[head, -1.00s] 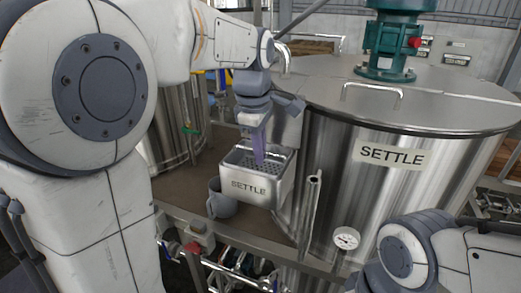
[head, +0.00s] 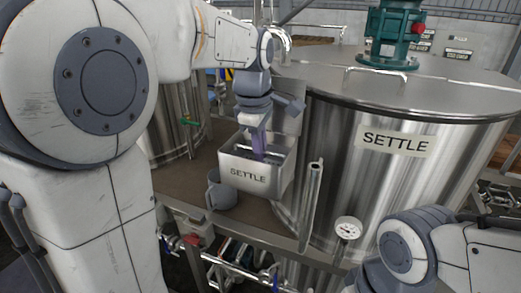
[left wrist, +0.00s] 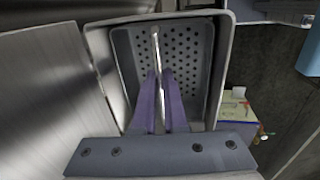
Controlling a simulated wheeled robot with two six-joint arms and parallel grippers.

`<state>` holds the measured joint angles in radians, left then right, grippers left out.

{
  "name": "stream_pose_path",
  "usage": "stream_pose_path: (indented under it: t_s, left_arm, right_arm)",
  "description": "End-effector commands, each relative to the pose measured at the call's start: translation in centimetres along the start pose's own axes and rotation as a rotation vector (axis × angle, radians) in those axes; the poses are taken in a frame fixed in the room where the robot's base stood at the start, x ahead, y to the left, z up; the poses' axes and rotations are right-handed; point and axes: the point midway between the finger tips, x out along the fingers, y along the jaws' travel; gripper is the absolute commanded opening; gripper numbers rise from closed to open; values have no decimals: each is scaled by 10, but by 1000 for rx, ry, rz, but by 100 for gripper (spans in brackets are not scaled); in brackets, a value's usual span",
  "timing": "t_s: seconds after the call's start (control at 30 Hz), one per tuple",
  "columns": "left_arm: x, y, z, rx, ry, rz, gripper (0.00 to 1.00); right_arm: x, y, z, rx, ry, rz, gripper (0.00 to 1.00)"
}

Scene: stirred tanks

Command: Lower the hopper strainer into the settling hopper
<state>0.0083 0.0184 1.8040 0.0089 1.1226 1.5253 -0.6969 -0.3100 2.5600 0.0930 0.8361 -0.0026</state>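The settling hopper (head: 270,180) is an open steel box labelled SETTLE, fixed at the front of the large tank. My left gripper (head: 259,156) points down into its mouth. In the left wrist view, the gripper's purple fingers (left wrist: 160,78) are closed around the thin bright handle bar of the hopper strainer (left wrist: 188,48). The strainer is a grey basket with a perforated floor. It sits inside the hopper rim (left wrist: 228,50); whether it touches the bottom is hidden. My right gripper is out of view; only part of the right arm shows at lower right.
The large SETTLE tank (head: 420,170) stands right of the hopper. A grey mug (head: 221,192) stands close by the hopper's lower left on the brown deck (head: 180,180). An upright pipe (head: 311,205) and a gauge (head: 348,228) are at the right. Pipes run below.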

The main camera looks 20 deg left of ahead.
Motion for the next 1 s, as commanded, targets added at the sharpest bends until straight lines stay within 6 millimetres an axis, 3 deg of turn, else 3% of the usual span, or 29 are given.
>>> stream_pose_path:
  t_s: [0.03,0.07,0.1,0.47,1.0]
  left_arm:
    - [0,0,0,0,0,1,28]
    - [0,0,0,0,0,1,40]
    - [0,0,0,0,0,1,44]
    - [-4,0,0,0,0,2,44]
    - [-95,1,0,0,0,3,44]
  right_arm:
    - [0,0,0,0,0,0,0]
    - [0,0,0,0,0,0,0]
    - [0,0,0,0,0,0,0]
    - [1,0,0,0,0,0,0]
    - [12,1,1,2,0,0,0]
